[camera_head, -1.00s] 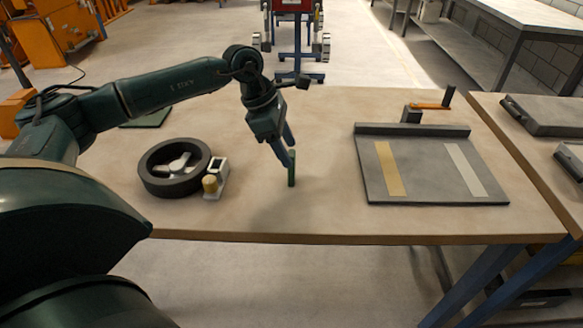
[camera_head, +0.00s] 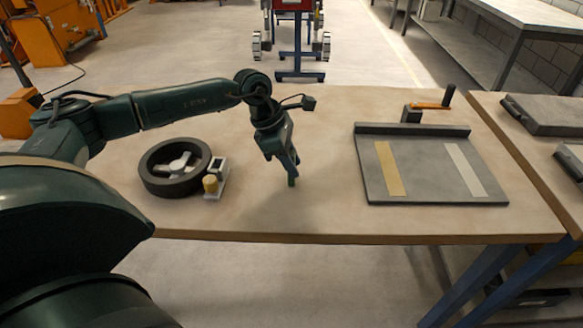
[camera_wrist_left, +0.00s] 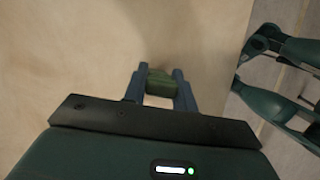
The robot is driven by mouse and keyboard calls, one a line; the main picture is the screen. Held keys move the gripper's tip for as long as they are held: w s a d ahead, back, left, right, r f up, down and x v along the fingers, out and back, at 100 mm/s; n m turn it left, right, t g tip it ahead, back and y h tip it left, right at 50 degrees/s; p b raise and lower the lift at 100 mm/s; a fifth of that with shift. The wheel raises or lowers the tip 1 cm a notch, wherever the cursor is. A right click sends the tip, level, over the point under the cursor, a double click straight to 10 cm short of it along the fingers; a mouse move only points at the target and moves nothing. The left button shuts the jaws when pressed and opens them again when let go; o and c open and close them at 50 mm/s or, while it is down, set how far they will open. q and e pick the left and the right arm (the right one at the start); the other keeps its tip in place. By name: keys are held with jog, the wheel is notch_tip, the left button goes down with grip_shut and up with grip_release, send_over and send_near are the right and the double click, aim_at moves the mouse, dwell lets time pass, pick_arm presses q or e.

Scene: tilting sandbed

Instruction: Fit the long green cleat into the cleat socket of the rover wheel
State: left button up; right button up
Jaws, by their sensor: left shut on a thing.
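The long green cleat (camera_head: 291,182) is between the fingers of my left gripper (camera_head: 290,172), which is shut on it; only its lower end shows in the head view. In the left wrist view the green cleat (camera_wrist_left: 160,82) shows between the two fingers of my left gripper (camera_wrist_left: 160,90). The dark rover wheel (camera_head: 148,182), with a pale hub, lies on the table to the left of my gripper. A small pale block with a yellowish cylinder (camera_head: 211,184) stands at the wheel's right side. The cleat socket cannot be made out. My right gripper is out of view.
A grey tilting bed (camera_head: 430,180) with a yellow and a pale strip lies on the table (camera_head: 330,215) at right. An orange-handled part (camera_head: 430,105) stands behind it. The table between the wheel and the bed is mostly clear.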

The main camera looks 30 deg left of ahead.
pick_arm(q)
jog(key=c, duration=0.3)
jog(key=shift+r, duration=0.1)
